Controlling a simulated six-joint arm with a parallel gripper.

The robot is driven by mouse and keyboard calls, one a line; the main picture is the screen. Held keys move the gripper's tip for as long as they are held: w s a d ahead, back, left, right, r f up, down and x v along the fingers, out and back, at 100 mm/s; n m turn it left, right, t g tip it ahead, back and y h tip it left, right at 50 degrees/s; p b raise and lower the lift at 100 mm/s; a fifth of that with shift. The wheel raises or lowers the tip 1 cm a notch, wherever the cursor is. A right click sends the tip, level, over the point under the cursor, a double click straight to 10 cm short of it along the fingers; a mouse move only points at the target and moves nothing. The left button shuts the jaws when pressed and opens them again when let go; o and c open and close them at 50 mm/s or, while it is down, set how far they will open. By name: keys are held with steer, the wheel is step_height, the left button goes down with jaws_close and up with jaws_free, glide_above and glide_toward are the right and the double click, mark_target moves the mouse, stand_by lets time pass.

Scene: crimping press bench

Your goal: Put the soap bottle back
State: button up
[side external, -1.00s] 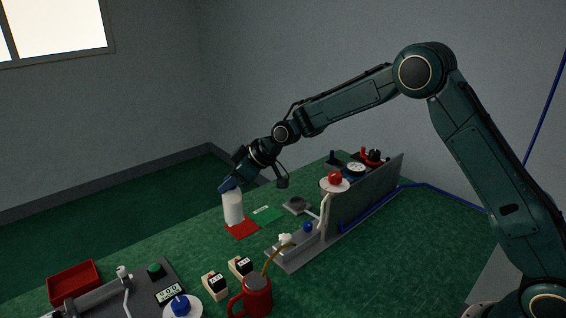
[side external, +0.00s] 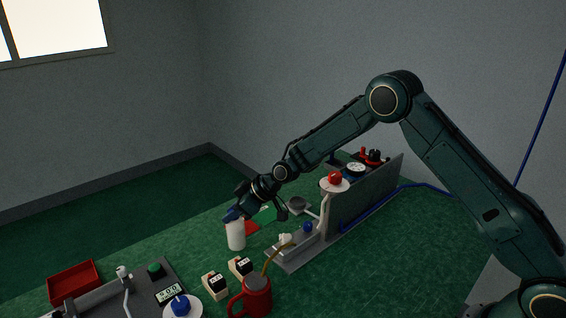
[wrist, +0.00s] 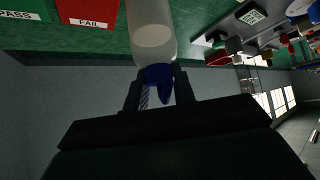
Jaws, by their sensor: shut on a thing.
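The soap bottle (side external: 236,236) is white and translucent, with a blue top. My gripper (side external: 233,215) points down and is shut on the bottle's blue top. The wrist view shows the bottle (wrist: 152,32) between the dark fingers (wrist: 158,88), with its body beyond them. In the side view the bottle looks upright, just in front of the red FAIL card (side external: 252,227), which it and my gripper partly hide. I cannot tell whether its base touches the green bench.
The green PASS card (side external: 267,213) lies behind the red card. Two small labelled blocks (side external: 215,285) and a red mug (side external: 257,295) stand nearer the camera. A grey fixture (side external: 295,252) is to the right. A red tray (side external: 74,280) is at left.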

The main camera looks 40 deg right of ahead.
steer(key=shift+f, duration=0.75)
steer(key=o, duration=1)
steer(key=shift+v, duration=1.1)
steer(key=v, duration=1)
steer(key=shift+a, duration=0.1)
